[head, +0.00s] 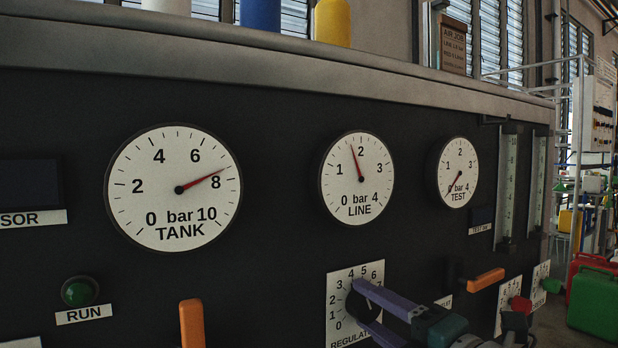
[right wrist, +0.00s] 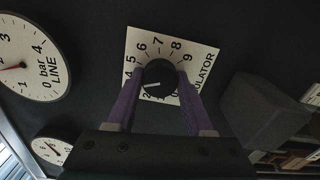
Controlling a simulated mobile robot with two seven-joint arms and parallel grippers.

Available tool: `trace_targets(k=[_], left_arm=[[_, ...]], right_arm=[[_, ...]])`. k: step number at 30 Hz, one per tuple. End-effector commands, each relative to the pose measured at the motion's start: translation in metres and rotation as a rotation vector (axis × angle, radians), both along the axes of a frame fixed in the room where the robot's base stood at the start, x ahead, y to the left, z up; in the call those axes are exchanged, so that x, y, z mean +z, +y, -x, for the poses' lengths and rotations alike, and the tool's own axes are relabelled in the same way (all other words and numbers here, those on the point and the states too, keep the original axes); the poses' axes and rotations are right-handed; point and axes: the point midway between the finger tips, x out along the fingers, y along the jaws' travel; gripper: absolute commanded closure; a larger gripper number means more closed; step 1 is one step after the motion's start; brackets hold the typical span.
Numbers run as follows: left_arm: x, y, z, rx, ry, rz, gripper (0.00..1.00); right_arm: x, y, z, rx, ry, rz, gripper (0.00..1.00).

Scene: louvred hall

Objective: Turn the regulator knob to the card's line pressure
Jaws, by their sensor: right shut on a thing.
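The regulator knob (head: 358,305) is black and round, on a white scale plate (head: 340,281) low on the dark panel. My right gripper (head: 366,304) is shut on it, with one purple finger on each side. In the right wrist view the knob (right wrist: 161,78) has a pale mark pointing left, between 2 and 4; a finger hides part of the scale. The LINE gauge (head: 345,195) has its red needle between 1 and 2, closer to 2. The card (head: 453,45), headed AIR JOB, stands on the ledge; its LINE figure is too small to read surely. My left gripper is out of view.
The TANK gauge (head: 150,205) reads between 7 and 8. The TEST gauge (head: 447,160) needle is near 0. An orange handle (head: 486,279) and a red knob (head: 521,304) lie right of the regulator; another orange handle (head: 192,322) and a green RUN button (head: 79,291) lie left.

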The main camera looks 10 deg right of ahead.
Motion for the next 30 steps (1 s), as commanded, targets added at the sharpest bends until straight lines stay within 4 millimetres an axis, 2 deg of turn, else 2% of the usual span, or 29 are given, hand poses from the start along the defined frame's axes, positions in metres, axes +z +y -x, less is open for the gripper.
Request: trace_targets(k=[6,7,12,15,17,21,23,27,30], left_arm=[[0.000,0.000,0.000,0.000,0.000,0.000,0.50],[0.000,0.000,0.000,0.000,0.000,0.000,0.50],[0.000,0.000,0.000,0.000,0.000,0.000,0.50],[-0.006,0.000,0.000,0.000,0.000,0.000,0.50],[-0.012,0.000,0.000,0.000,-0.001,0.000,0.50],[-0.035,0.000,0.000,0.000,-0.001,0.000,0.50],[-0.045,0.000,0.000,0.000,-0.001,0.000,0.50],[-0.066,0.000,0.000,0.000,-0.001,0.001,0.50],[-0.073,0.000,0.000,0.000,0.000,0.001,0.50]], right_arm=[[0.000,0.000,0.000,0.001,0.000,0.000,1.00],[0.000,0.000,0.000,0.001,0.000,0.000,0.47],[0.000,0.000,0.000,0.000,-0.001,0.003,0.28],[-0.002,-0.008,0.002,-0.011,-0.025,0.067,0.18],[-0.004,-0.017,0.006,-0.023,-0.060,0.161,0.18],[-0.004,-0.041,0.024,-0.051,-0.191,0.526,0.18],[-0.004,-0.047,0.036,-0.054,-0.256,0.709,0.18],[-0.004,-0.044,0.069,-0.031,-0.396,1.098,0.18],[-0.004,-0.038,0.086,-0.008,-0.458,1.263,0.18]])
